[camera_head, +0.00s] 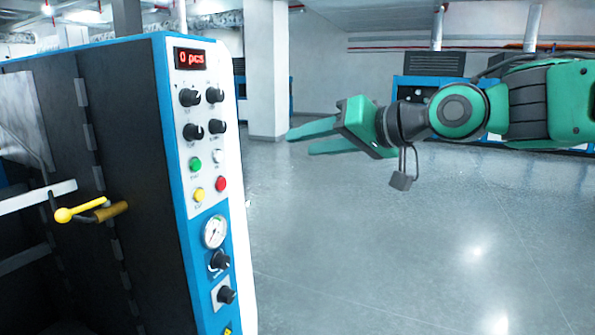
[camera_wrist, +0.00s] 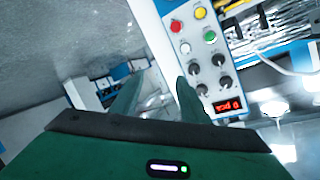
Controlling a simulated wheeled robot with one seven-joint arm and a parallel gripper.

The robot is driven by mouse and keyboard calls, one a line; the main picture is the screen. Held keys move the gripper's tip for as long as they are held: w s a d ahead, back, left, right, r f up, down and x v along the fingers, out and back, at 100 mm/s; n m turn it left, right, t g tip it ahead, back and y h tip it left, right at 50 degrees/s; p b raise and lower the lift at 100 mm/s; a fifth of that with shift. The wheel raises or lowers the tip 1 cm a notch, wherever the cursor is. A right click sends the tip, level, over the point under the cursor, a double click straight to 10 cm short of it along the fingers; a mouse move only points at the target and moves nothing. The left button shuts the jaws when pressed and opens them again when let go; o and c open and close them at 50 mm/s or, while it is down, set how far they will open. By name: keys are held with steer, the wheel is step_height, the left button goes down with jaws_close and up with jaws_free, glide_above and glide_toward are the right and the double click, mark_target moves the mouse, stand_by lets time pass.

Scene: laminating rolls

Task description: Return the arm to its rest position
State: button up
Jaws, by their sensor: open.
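My arm (camera_head: 530,105) reaches in from the right in the head view, stretched out roughly level above the floor. My green gripper (camera_head: 300,142) points left toward the machine's control panel (camera_head: 205,150). Its two fingers are apart with nothing between them, and a gap shows between the fingertips and the panel. In the wrist view, the gripper's fingers (camera_wrist: 155,95) are spread, with the panel's buttons and knobs (camera_wrist: 208,60) beyond them.
The blue and black machine (camera_head: 120,150) fills the left, with a yellow-knobbed lever (camera_head: 75,212) on its dark side. Its red display (camera_head: 191,58) reads 0 pcs. A pillar (camera_head: 266,70) and other blue machines (camera_head: 425,90) stand behind. The grey floor (camera_head: 400,250) below my arm is clear.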

steer(key=s+d+f+m+g+h, duration=0.1)
steer(key=s+d+f+m+h, duration=0.15)
steer(key=d+f, duration=0.55)
steer(key=s+d+f+m+g+h, duration=0.1)
steer(key=d+f+h, duration=0.35)
steer(key=d, duration=0.55)
steer(key=s+d+f+m+h, duration=0.1)
steer(key=d+f+m+h, duration=0.1)
steer(key=d+f, duration=0.6)
steer(key=s+d+f+m+g, duration=0.1)
steer(key=s+d+f+g, duration=0.1)
steer(key=s, duration=0.6)
steer(key=s+d+f+m+g+h, duration=0.1)
steer(key=s+d+f+m+g, duration=0.1)
steer(key=s+d+f, duration=0.3)
steer(key=s+d+f+m+g+h, duration=0.1)
steer(key=s+d+f+g, duration=0.2)
steer(key=s+d, duration=0.3)
steer(key=s, duration=0.4)
steer(key=shift+s+d+f, duration=0.25)
steer(key=shift+s+d, duration=0.15)
steer(key=shift+w+f, duration=0.25)
steer(key=shift+w, duration=0.4)
